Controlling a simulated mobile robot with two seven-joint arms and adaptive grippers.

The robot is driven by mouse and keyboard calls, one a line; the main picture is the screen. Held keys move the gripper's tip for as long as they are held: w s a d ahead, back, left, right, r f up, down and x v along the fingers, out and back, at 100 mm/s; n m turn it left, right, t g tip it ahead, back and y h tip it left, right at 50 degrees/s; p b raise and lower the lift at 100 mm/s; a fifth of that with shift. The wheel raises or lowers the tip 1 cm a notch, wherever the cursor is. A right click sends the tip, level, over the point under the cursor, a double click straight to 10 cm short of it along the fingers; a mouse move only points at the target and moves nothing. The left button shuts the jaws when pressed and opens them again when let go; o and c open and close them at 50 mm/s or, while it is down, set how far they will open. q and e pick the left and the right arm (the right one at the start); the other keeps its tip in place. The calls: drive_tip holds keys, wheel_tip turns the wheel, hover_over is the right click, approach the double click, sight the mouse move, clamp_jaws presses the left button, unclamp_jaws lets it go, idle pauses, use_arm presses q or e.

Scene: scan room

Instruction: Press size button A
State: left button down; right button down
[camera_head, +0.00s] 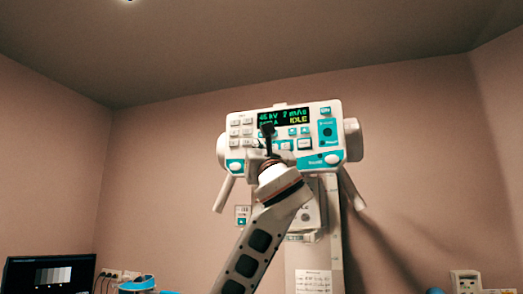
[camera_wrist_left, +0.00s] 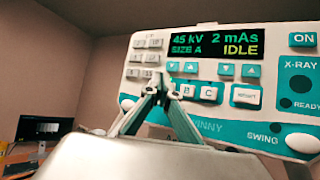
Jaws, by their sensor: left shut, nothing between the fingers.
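The white and teal X-ray control panel (camera_head: 316,157) faces me at the top of its stand in the head view. In the left wrist view its display (camera_wrist_left: 216,44) reads 45 kV, 2 mAs, SIZE A and IDLE. Size buttons B (camera_wrist_left: 187,91) and C (camera_wrist_left: 208,93) show below the arrow buttons. Button A is not visible; my left gripper (camera_wrist_left: 160,78) covers the area left of B. That gripper is shut and empty, its tips in front of the panel. Whether they touch it I cannot tell. In the head view the gripper (camera_head: 267,130) overlaps the panel's left half. My right gripper is out of view.
White handles hang on both sides of the panel, the right one (camera_head: 351,188) clear of my arm. A START button (camera_wrist_left: 246,96) and an ON button (camera_wrist_left: 302,39) lie to the right. A monitor (camera_head: 49,274) stands at the lower left. The side walls are far off.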

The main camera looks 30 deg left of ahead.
use_arm(q)
drive_tip(key=s+b, duration=0.1)
drive_tip(key=s, duration=0.1)
drive_tip(key=s+d+b, duration=0.1)
drive_tip(key=s, duration=0.1)
drive_tip(key=shift+s, duration=0.25)
idle(0.8)
